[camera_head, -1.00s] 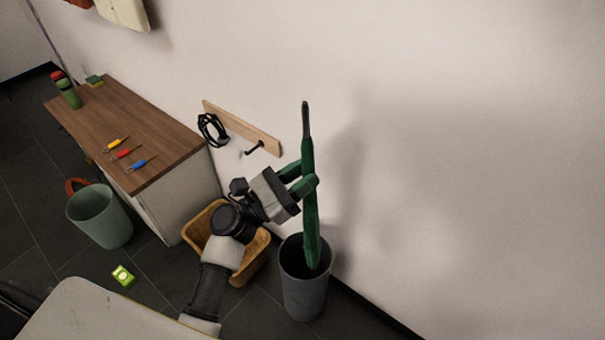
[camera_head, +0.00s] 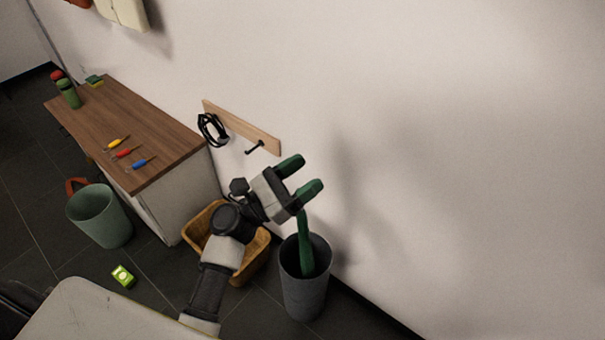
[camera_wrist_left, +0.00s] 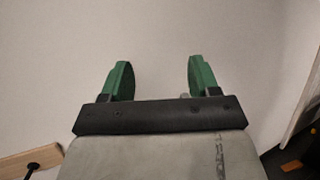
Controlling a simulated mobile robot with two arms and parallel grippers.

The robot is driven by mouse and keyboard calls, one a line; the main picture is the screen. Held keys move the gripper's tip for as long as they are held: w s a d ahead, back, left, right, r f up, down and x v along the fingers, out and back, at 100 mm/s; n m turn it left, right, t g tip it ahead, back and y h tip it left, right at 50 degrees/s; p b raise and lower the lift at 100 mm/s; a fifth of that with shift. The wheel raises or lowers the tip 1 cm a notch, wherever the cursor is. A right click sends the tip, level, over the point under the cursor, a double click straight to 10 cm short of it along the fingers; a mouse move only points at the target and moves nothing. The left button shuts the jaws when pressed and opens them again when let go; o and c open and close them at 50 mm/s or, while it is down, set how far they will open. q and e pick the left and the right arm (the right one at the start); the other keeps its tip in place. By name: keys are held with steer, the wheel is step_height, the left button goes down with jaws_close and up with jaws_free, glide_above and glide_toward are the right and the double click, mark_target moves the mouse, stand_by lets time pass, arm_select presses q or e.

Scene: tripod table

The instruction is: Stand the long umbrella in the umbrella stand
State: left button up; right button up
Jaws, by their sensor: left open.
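The long green umbrella (camera_head: 305,246) stands in the dark grey umbrella stand (camera_head: 304,292), leaning slightly. Its lower part is hidden inside the stand, and its top reaches just under my gripper. My left gripper (camera_head: 304,176) is above the stand, with its two green fingers spread apart and nothing between them. In the left wrist view the open fingers (camera_wrist_left: 158,82) face bare wall, and the umbrella does not show. My right gripper is not in view.
A wicker basket (camera_head: 254,262) stands beside the stand, under my left arm. The wall with a hook rail (camera_head: 262,137) is close behind. A wooden-topped cabinet (camera_head: 165,140), a green bin (camera_head: 98,222) and a small green box (camera_head: 123,276) are to the left.

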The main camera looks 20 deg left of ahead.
arm_select(q)
steer(key=b+v, duration=0.1)
steer(key=v, duration=0.9)
steer(key=shift+s+a+b, duration=0.25)
steer(key=shift+a+b, duration=0.05)
steer(key=shift+b, duration=0.1)
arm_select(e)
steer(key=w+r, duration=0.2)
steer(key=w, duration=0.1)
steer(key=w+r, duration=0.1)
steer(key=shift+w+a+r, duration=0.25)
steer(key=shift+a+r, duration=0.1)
arm_select(q)
steer(key=shift+f, duration=0.2)
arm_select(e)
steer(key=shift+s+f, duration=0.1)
